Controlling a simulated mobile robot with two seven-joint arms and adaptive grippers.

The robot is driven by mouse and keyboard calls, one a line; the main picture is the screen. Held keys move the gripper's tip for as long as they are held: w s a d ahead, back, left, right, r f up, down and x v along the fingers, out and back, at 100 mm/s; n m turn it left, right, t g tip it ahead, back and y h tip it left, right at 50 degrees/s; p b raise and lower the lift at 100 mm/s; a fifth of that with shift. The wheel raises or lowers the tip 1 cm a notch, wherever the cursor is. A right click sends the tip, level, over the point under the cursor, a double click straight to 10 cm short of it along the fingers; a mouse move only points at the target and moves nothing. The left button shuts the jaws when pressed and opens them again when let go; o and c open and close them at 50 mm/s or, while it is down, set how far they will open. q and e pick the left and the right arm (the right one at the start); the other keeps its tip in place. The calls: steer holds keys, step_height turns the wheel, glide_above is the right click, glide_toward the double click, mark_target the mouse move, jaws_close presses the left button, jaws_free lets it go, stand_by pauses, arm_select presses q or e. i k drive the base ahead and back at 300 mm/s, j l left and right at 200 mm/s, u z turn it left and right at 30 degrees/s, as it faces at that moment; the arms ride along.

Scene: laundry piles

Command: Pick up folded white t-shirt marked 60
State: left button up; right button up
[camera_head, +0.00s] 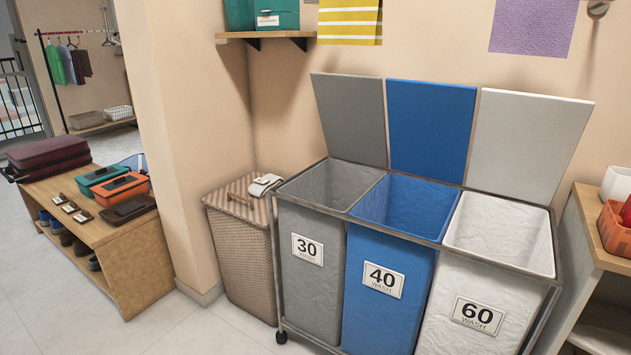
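A small folded white cloth (265,184) lies on the lid of the woven hamper (240,250), at the lid's right edge beside the grey bin. It has a darker mark or band on it, too small to read, and I cannot tell if it is a t-shirt. No cloth marked 60 can be made out. The number 60 shows on the label (478,315) of the white wash bin (447,280). Neither of my grippers is in view.
The grey bin (309,288) marked 30, the blue bin (380,315) marked 40 and the white bin share a metal frame, lids raised, and look empty. A wooden bench (130,255) stands left, shelves (590,225) right. Floor (60,310) is clear at front left.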

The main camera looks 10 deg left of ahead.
mark_target(262, 187)
steer(key=i+j+z, duration=0.2)
steer(key=j, duration=0.15)
steer(key=i+j+z, duration=0.2)
steer(key=j+z, duration=0.2)
steer(key=j, duration=0.25)
steer(key=i+j+z, duration=0.1)
steer(key=j, duration=0.45)
steer(key=i+j+z, duration=0.1)
steer(key=j, duration=0.5)
